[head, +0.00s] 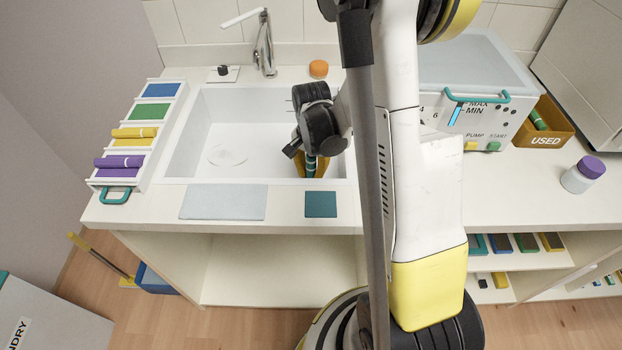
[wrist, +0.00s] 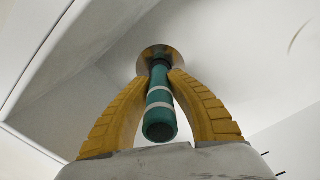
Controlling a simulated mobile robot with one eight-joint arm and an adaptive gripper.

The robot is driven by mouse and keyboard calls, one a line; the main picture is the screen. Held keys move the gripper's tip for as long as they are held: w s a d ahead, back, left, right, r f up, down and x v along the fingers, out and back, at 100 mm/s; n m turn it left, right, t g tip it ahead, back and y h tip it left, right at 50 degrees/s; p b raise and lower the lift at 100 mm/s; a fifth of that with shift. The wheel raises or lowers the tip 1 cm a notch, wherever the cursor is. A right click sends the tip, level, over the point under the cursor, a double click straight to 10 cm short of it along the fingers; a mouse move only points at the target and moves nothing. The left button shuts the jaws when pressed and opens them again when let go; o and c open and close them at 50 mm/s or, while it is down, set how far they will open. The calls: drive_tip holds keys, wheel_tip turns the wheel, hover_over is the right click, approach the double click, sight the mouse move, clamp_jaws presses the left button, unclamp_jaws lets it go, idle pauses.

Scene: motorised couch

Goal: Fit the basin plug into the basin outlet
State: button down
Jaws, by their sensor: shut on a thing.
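My gripper (head: 312,170) reaches down into the right part of the white basin (head: 200,130). In the wrist view its yellow fingers (wrist: 160,76) are shut on a teal cylinder with pale bands (wrist: 160,105), which looks like the handle of the basin plug; it also shows in the head view (head: 310,166). The cylinder's far end is dark and meets a round metallic disc (wrist: 153,54) just beyond the fingertips. I cannot tell whether this disc is the outlet rim or part of the plug. The outlet is not clearly visible in the head view.
A tap (head: 264,50) stands behind the basin, with an orange cap (head: 318,68) beside it. A rack with coloured rolls (head: 136,130) is at the left. A lidded machine (head: 475,90) and a USED crate (head: 546,135) stand at the right. The basin's left part is clear.

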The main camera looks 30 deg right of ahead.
drive_tip(key=shift+f, duration=0.5)
drive_tip(key=shift+f, duration=0.2)
drive_tip(key=c, duration=1.3)
unclamp_jaws()
drive_tip(key=shift+r, duration=0.1)
drive_tip(key=shift+r, duration=0.1)
